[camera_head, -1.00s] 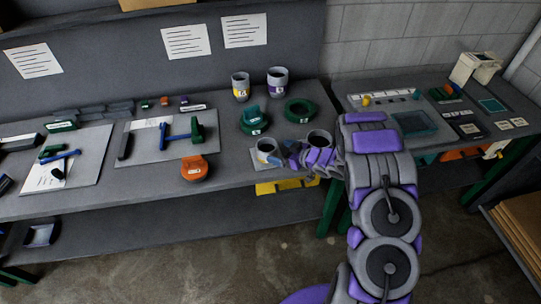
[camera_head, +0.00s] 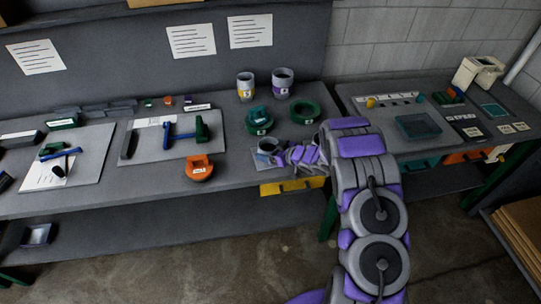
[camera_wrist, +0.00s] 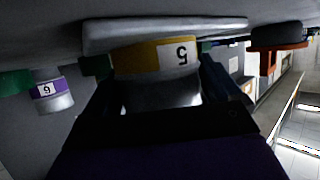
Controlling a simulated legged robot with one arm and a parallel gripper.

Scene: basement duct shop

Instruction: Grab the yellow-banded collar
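A grey collar with a yellow band marked 5 (camera_wrist: 157,56) fills the middle of the upside-down wrist view. It stands on a pale plate (camera_wrist: 165,34); in the head view the same collar (camera_head: 267,146) is at the bench's front edge. My gripper (camera_head: 281,157) reaches it from the right, low over the bench. In the wrist view my dark fingers (camera_wrist: 163,95) are spread, one each side of the collar; contact is unclear. Another yellow-banded collar (camera_head: 245,86) stands at the back beside a purple-banded collar (camera_head: 282,84), which also shows in the wrist view (camera_wrist: 54,92).
A green ring (camera_head: 303,111) and a green part (camera_head: 259,121) lie just behind the collar. An orange part (camera_head: 199,169) lies left along the front edge. A yellow bin (camera_head: 291,187) hangs below. A second bench (camera_head: 370,121) stands right.

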